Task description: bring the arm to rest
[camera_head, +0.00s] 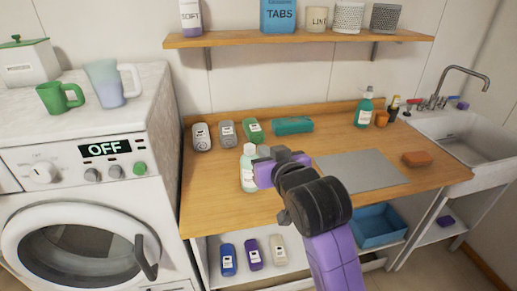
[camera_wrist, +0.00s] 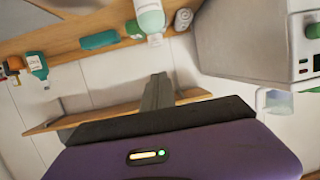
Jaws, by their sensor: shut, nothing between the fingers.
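My purple and black arm reaches up over the wooden counter (camera_head: 215,185) from the lower right in the head view.
A washing machine (camera_head: 85,190) stands at left with a green mug (camera_head: 60,97) and a jug (camera_head: 108,84) on top. Several bottles stand at the counter's back. A grey mat (camera_head: 360,172) and orange sponge (camera_head: 416,159) lie at right, beside a sink (camera_head: 460,135). A shelf (camera_head: 300,38) hangs above.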

